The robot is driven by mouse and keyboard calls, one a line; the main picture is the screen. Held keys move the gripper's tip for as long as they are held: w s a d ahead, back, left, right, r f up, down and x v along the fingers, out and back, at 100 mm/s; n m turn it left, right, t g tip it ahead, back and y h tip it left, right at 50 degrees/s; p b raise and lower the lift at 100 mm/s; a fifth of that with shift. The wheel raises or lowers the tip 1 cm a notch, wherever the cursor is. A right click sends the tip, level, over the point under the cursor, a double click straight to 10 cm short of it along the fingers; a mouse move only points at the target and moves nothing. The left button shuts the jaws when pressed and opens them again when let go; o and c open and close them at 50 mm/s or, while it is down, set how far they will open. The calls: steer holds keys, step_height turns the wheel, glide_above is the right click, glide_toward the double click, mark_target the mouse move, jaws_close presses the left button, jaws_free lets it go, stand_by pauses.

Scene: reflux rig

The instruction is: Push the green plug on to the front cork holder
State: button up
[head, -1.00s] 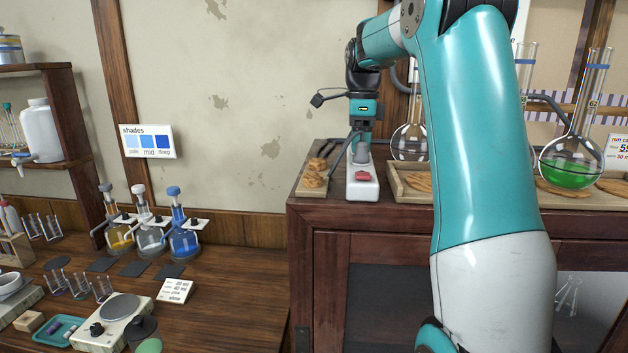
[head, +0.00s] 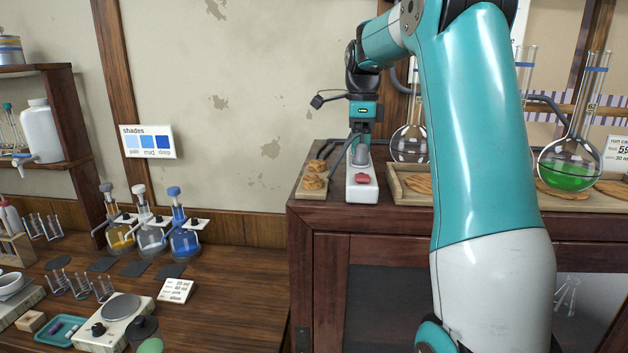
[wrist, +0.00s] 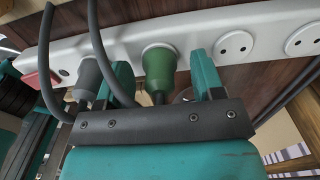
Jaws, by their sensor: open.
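A green plug (wrist: 158,66) sits against a socket of the white power strip (wrist: 120,38) in the wrist view. My gripper (wrist: 163,70) is open, with one teal finger on each side of the plug; I cannot tell whether either touches it. In the head view my gripper (head: 361,132) points down over the power strip (head: 362,194), and the green plug is hidden there. Several cork rings lie on a wooden board left of the strip; the front cork holder (head: 313,183) is nearest the cabinet's front edge.
A grey plug (wrist: 88,76) with a grey cable stands in the strip beside my left finger. Empty sockets (wrist: 235,44) lie to the right. A red switch (head: 362,178) is at the strip's front end. A wooden tray (head: 420,198) and glass flasks (head: 570,165) stand to the right.

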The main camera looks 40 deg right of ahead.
jaws_close()
steer(key=shift+r, duration=0.1)
steer(key=shift+r+p, duration=2.9)
steer(key=shift+p, duration=0.15)
